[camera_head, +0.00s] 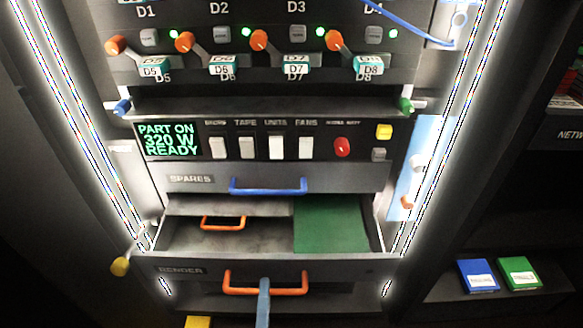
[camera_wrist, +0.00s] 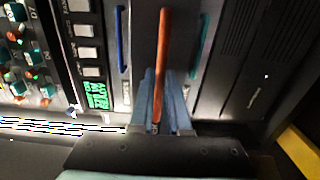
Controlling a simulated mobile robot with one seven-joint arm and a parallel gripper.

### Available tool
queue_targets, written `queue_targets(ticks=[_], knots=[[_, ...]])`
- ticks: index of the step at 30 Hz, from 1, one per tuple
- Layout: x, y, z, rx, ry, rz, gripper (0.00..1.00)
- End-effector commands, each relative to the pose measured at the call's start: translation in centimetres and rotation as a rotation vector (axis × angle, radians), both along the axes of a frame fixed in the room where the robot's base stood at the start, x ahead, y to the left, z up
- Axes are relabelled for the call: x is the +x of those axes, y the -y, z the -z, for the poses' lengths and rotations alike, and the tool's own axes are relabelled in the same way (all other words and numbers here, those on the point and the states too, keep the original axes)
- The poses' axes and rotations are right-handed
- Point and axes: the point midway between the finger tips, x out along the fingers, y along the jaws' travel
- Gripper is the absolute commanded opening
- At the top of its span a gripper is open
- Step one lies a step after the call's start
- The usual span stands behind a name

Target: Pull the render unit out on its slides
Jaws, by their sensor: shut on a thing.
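The render unit (camera_head: 335,270), a grey drawer labelled RENDER, stands out from the rack in the head view. Its open top shows a grey interior with a small orange handle (camera_head: 223,222) and a green board (camera_head: 330,224). An orange bar handle (camera_head: 295,291) is on its front. My gripper (camera_head: 264,286) comes up from below, and one blue finger shows at the middle of this handle. In the wrist view the orange handle (camera_wrist: 164,40) runs between the two blue fingers of my gripper (camera_wrist: 162,75), which is shut on it.
The SPARES drawer (camera_head: 350,176) with a blue handle (camera_head: 268,187) sits above. Higher are a green-lettered display (camera_head: 170,140), white switches and orange levers (camera_head: 259,40). A yellow-ended lever (camera_head: 121,265) juts out at left. Blue and green boxes (camera_head: 519,273) lie on a shelf at right.

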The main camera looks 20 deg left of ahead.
Motion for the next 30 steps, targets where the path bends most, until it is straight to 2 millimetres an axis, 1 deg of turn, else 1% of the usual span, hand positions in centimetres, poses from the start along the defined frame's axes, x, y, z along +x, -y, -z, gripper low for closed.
queue_targets(ticks=[24,30], knots=[[-4.8,1.5,0.1,-0.001,-0.005,0.003,0.00],[-5.5,1.7,0.1,-0.002,-0.003,0.002,0.00]])
